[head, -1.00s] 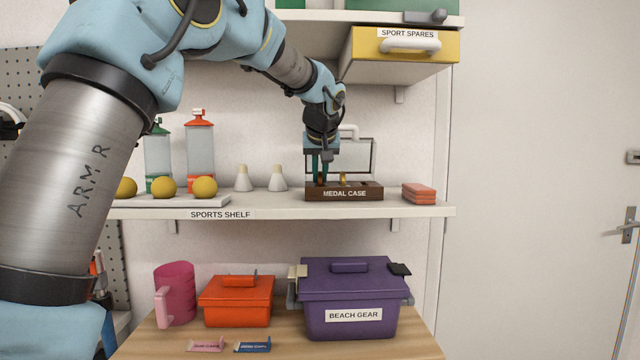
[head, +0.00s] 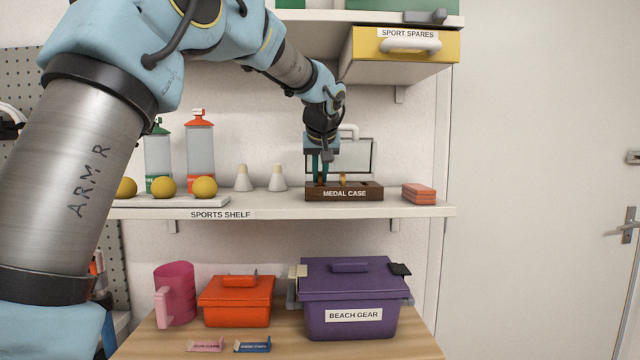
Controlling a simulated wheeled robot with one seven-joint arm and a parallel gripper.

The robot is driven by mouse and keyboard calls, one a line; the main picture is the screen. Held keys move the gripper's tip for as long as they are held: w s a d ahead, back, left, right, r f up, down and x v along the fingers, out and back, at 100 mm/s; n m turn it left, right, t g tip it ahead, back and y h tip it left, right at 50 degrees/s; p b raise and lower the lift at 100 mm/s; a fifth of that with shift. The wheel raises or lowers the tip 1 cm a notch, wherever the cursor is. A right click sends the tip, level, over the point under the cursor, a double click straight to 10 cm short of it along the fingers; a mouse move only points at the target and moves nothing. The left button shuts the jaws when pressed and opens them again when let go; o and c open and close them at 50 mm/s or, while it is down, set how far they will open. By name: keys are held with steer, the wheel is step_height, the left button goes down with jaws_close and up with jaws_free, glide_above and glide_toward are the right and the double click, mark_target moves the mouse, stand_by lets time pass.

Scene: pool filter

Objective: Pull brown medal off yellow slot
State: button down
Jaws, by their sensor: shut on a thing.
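The dark brown medal case (head: 372,192) stands on the sports shelf, its clear lid raised behind it. A small yellow piece, which may be the yellow slot (head: 343,179), shows in the middle of the case. My gripper (head: 321,180) points straight down at the left part of the case, left of the yellow piece. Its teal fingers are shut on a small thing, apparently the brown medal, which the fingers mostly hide. I cannot tell whether the medal is still touching a slot.
Orange-red blocks (head: 418,194) lie right of the case. Two pale cones (head: 277,179), yellow balls (head: 205,187) and two bottles (head: 200,150) stand to the left. The yellow sport spares drawer (head: 405,60) hangs above. A purple beach gear box (head: 352,290) is below.

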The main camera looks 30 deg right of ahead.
mark_target(321, 174)
steer(key=shift+s+d+f, duration=0.15)
steer(key=shift+f, duration=0.1)
steer(key=shift+r+p, duration=1.95)
steer(key=shift+r, duration=0.8)
